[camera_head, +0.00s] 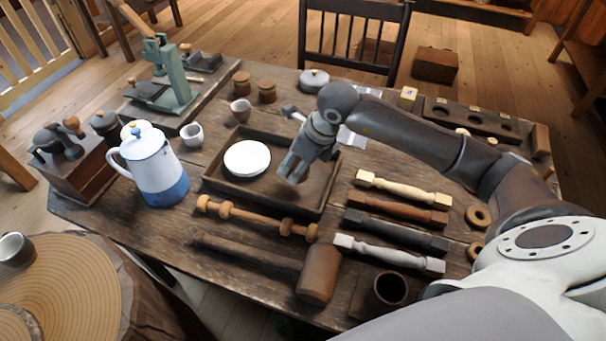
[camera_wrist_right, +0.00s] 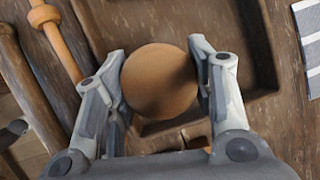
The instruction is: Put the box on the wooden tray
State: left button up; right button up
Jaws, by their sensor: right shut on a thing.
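The wooden tray (camera_head: 255,203) is dark and shallow and lies mid-table in the head view. A white round dish (camera_head: 247,158) is inside its left part. My right gripper (camera_head: 291,170) is over the right part of the tray, pointing down. In the right wrist view my right gripper (camera_wrist_right: 160,85) is shut on a round brown wooden box (camera_wrist_right: 158,75), seen from above, with a finger on each side. The tray (camera_wrist_right: 262,45) shows beneath it. In the head view the gripper hides the box, and I cannot tell whether it touches the tray floor. My left gripper is out of view.
A turned spindle (camera_head: 255,218) and a mallet (camera_head: 318,273) lie in front of the tray. Several turned spools (camera_head: 395,215) lie to its right. A white and blue pot (camera_head: 157,172) stands left. Two small round wooden containers (camera_head: 267,91) stand behind.

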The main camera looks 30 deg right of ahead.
aim_at(304, 176)
jog(key=shift+s+d+f, duration=0.25)
jog(key=shift+f, duration=0.15)
jog(key=shift+d+f, duration=0.1)
jog(key=shift+f, duration=0.05)
jog(key=f, duration=0.1)
jog(key=f+p, duration=0.1)
jog(key=shift+s+d+f, duration=0.15)
jog(key=shift+s+f, duration=0.15)
jog(key=shift+f, duration=0.55)
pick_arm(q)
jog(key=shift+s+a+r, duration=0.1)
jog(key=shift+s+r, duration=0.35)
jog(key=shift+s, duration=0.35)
pick_arm(e)
jog(key=shift+w, duration=0.1)
jog(key=shift+f, duration=0.15)
jog(key=o, duration=1)
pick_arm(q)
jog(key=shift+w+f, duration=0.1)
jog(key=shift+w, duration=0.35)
